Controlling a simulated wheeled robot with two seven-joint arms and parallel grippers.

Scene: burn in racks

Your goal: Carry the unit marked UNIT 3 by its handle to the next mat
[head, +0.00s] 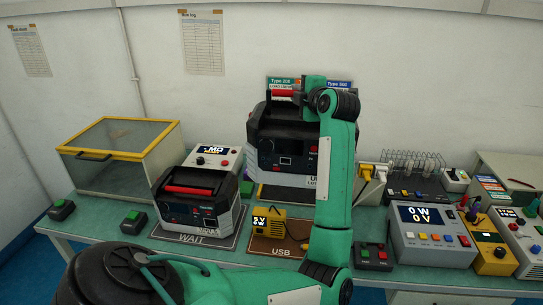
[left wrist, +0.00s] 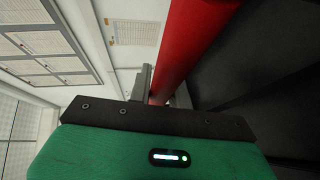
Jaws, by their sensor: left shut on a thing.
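A black and grey unit (head: 262,150) with a red handle (head: 283,93) is at the middle of the bench, upright. My left gripper (head: 299,96) is shut on its handle. In the left wrist view the red handle (left wrist: 190,45) runs between the fingers (left wrist: 160,92), with the dark unit body to the right. Its lower label is partly hidden by my green arm, so I cannot read its number. I cannot tell whether its base touches the bench. A smaller-looking unit (head: 196,208) with a red handle stands on the WAIT mat (head: 196,238). My right gripper is out of view.
The USB mat (head: 268,250) holds a small yellow device (head: 268,222). A yellow-framed clear box (head: 112,165) stands at left. A white box marked MD (head: 214,157) sits behind the WAIT unit. A meter (head: 431,235) and yellow instrument (head: 487,245) crowd the right.

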